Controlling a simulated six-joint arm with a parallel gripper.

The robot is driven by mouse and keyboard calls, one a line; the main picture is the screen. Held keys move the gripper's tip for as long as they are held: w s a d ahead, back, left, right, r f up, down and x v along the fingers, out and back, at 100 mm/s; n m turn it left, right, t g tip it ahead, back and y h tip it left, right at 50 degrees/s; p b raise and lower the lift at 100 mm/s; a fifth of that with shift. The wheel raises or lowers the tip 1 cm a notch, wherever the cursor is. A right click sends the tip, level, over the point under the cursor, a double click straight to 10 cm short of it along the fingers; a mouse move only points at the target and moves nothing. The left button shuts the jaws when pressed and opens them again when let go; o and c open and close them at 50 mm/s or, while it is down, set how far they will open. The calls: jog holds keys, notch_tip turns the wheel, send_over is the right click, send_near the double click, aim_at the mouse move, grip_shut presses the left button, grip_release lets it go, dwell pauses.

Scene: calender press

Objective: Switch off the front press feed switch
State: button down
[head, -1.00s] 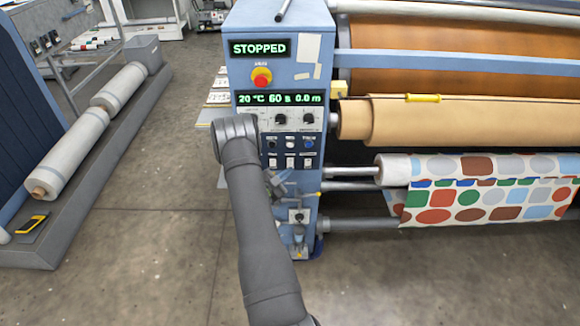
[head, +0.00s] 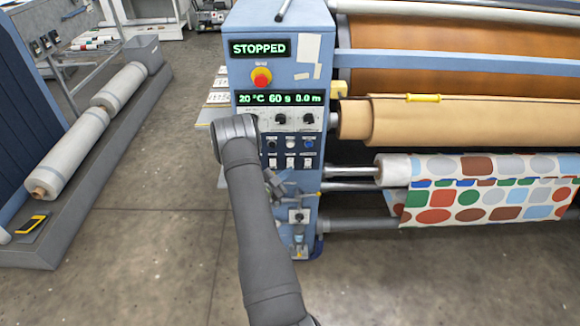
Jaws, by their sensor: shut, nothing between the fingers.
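The blue press control column (head: 280,50) stands upright in the middle of the head view. Its lower panel has a row of small white switches (head: 290,162) under a row of round buttons (head: 290,143). Their labels are too small to read, so I cannot tell which is the front press feed switch or its position. My gripper (head: 273,186) shows only as a small dark part beside my forearm, just below the left end of the switch row. It is shut and empty. My arm hides most of it, and I cannot tell whether it touches the panel.
A green display reads STOPPED (head: 260,49) above a red emergency button (head: 261,77). A lower display (head: 279,99) reads 20 °C, 60 s, 0.0 m. Rollers with patterned fabric (head: 480,195) extend right. Clear floor (head: 150,260) lies left.

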jog(key=shift+w, duration=0.15)
jog(key=shift+w+f, duration=0.1)
jog(key=shift+w, duration=0.2)
jog(key=shift+w, duration=0.3)
dwell(0.5)
jog(key=shift+s, duration=0.1)
jog(key=shift+s, duration=0.65)
jog(key=shift+s+r, duration=0.25)
jog(key=shift+s, duration=1)
jog(key=shift+s+r, duration=0.2)
jog(key=shift+s, duration=1.05)
jog(key=shift+w, duration=0.1)
